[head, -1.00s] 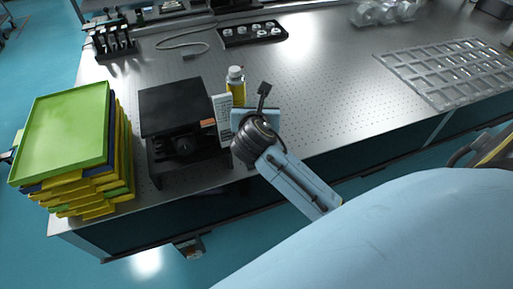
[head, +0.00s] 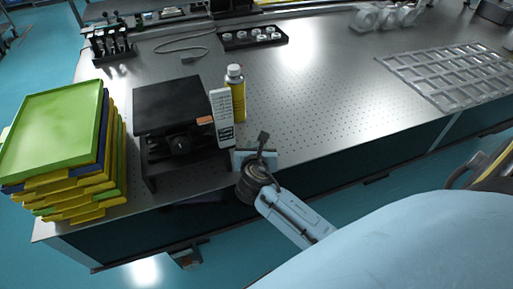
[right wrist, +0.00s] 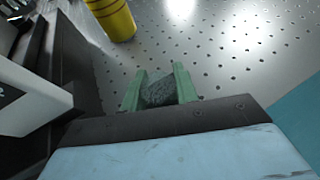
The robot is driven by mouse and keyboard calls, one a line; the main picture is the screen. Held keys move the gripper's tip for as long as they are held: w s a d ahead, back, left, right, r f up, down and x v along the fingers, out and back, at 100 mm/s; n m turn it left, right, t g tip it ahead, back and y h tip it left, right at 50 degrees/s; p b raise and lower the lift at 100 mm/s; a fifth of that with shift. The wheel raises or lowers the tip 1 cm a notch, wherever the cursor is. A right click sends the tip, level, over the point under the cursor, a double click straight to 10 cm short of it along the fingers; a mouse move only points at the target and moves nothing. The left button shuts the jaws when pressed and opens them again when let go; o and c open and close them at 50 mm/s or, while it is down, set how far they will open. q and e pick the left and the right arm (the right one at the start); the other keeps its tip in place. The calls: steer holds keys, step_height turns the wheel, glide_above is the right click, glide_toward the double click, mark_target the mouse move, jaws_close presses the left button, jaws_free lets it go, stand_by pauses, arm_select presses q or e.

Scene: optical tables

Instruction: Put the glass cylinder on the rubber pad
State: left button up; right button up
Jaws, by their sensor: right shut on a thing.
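My right gripper (head: 254,158) is at the front edge of the perforated table, right of the black lifting stand (head: 170,105). In the right wrist view its green fingers (right wrist: 160,92) are shut on a dark grey, rough-looking thing (right wrist: 159,93). I cannot tell whether this is the glass cylinder; its lower part is hidden. In the head view the gripper's own body hides the held thing. I cannot make out a separate glass cylinder or rubber pad for certain. My left gripper is not in view.
A yellow bottle with a white cap (head: 236,92) and a white upright box (head: 222,118) stand beside the stand. Stacked coloured trays (head: 58,132) are at the left. A black tray with round pieces (head: 253,37) is at the back. The table's middle (head: 320,90) is clear.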

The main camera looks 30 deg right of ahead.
steer(key=shift+r, duration=0.1)
steer(key=o, duration=1)
steer(key=shift+f, duration=0.2)
steer(key=shift+r, duration=0.2)
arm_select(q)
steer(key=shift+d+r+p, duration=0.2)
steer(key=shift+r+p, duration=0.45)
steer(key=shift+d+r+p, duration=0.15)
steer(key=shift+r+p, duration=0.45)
arm_select(e)
steer(key=v, duration=1.2)
steer(key=shift+f, duration=0.1)
